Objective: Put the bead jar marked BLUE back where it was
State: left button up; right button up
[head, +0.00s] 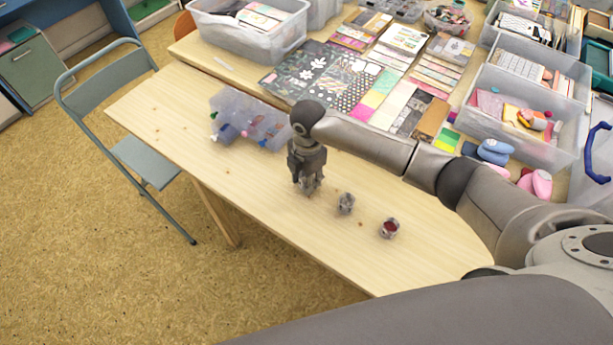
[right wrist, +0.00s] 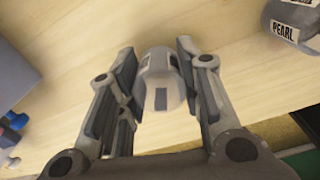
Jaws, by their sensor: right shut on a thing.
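My right gripper (head: 307,188) is low over the light wooden table, pointing down. In the right wrist view its fingers (right wrist: 158,88) are shut on a small grey-white jar (right wrist: 160,78) with dark patches; I cannot read a marking on it, and in the head view the gripper mostly hides it. I cannot tell whether it touches the table. A jar labelled PEARL (right wrist: 285,24) stands apart at the upper right of the wrist view. In the head view a greyish jar (head: 346,204) and a jar with red contents (head: 389,229) stand right of the gripper. My left gripper is not in view.
A clear compartment box (head: 245,118) with coloured pieces stands behind and left of the gripper. Patterned paper sheets (head: 320,75) and clear plastic bins (head: 528,115) fill the back and right. The table's left part is bare. A folding chair (head: 145,155) stands at its left edge.

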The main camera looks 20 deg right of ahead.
jog(key=shift+f, duration=0.15)
jog(key=o, duration=1)
notch_tip(320, 180, up, 12)
jog(key=shift+s+r, duration=0.1)
jog(key=shift+r, duration=0.1)
